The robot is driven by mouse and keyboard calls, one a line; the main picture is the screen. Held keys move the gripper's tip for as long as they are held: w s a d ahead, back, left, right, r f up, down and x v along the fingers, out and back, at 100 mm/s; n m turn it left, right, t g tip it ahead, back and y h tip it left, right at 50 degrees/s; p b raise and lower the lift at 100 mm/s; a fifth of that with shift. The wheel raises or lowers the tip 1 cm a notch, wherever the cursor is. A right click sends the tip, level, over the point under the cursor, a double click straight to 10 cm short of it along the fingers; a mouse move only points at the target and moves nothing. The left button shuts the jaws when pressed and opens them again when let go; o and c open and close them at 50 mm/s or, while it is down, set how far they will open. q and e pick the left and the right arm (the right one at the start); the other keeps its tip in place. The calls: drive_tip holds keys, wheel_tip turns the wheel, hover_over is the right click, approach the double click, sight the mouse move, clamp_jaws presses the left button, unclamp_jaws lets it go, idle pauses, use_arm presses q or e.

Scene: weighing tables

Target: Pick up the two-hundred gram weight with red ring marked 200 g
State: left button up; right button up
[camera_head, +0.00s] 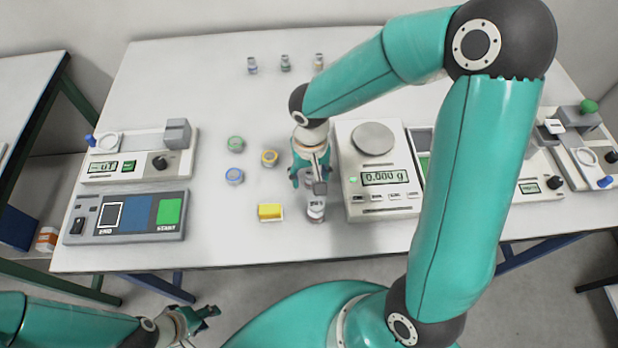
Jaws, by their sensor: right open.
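A small grey weight (316,211) stands on the white table near its front edge. Dark lettering shows on its top, but I cannot read it surely, and no red ring can be made out. My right gripper (307,184) is open and points down just behind this weight, partly overlapping its top in the picture. I cannot tell whether they touch. Three small weights stand at the back: one with a blue band (252,66), one greenish (285,63) and one yellowish (319,62). My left gripper (207,312) is low at the left, in front of the table, away from the weights.
A scale (378,202) reading 0.000 g stands right of my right gripper. Green (236,143), blue (234,175) and yellow (270,157) round pieces and a yellow block (270,212) lie to its left. A button panel (125,217) and a balance device (138,167) stand further left.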

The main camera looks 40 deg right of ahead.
clamp_jaws()
drive_tip(key=shift+w+r, duration=0.1)
idle(0.4)
